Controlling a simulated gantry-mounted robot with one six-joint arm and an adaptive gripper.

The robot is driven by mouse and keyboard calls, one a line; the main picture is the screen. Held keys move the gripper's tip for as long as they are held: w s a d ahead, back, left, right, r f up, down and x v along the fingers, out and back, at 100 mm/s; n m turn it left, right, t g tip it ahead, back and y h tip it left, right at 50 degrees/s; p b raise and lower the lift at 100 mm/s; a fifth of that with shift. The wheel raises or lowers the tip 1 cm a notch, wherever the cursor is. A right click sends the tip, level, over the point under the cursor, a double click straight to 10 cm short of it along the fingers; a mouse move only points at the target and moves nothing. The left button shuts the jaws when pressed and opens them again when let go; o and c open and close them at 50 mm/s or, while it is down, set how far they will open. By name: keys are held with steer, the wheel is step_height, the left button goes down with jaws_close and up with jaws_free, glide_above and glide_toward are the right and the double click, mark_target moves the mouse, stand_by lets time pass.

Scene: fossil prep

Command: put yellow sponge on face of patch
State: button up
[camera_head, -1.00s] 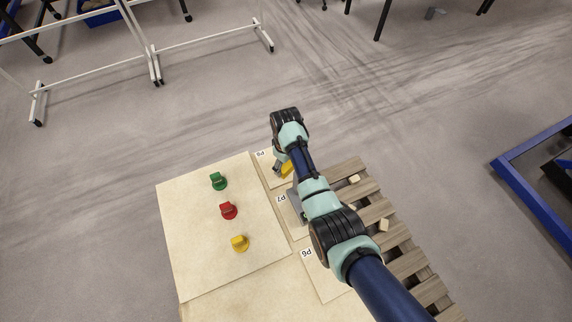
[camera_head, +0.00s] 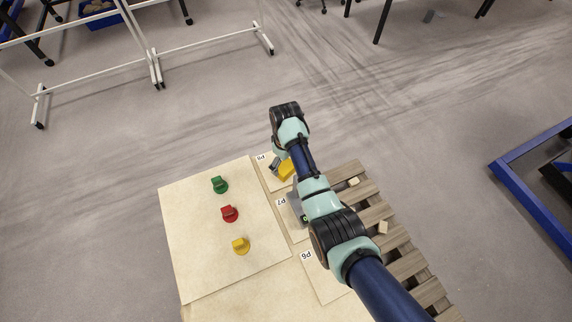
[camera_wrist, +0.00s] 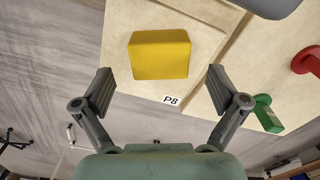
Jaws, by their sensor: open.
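The yellow sponge (camera_wrist: 160,54) is a rounded block lying flat on the pale patch labelled P8 (camera_wrist: 205,80). In the head view the sponge (camera_head: 287,170) shows partly beside my arm, on the P8 patch (camera_head: 264,166). My gripper (camera_wrist: 160,90) is open, with its two fingers spread wide. In the wrist view the sponge shows beyond the fingertips, between their lines, with nothing held. In the head view my wrist and arm hide much of the gripper.
Patches P7 (camera_head: 285,211) and P6 (camera_head: 313,270) lie beside P8; a grey object (camera_head: 296,208) rests on P7, partly hidden. Wooden slats (camera_head: 405,262) carry small blocks.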

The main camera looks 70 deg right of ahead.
mark_target(286, 167)
step_height(286, 167, up, 8)
steer(key=p, duration=0.1)
steer(key=shift+p, duration=0.4)
steer(key=w+a+r+n+t+h, duration=0.2)
steer(key=w+a+r+t, duration=0.1)
steer(key=w+a, duration=0.75)
steer(key=w+a+r+n+t, duration=0.1)
steer(key=a+r+t, duration=0.2)
steer(key=a, duration=0.6)
steer(key=w+a+r+t, duration=0.2)
steer(key=a+r, duration=0.2)
steer(key=a, duration=0.5)
steer(key=s+a+r+t+y, duration=0.1)
steer(key=s+a+r+t, duration=0.1)
steer(key=a, duration=0.5)
steer(key=s+a+r+n+t+y, duration=0.1)
steer(key=s+a+r+t, duration=0.1)
steer(key=s+a+r, duration=0.2)
step_height(286, 167, up, 3)
steer(key=a, duration=0.2)
steer(key=shift+a+r+t, duration=0.15)
steer(key=shift+a+t, duration=0.2)
steer(key=shift+t, duration=0.05)
steer(key=shift+s, duration=0.1)
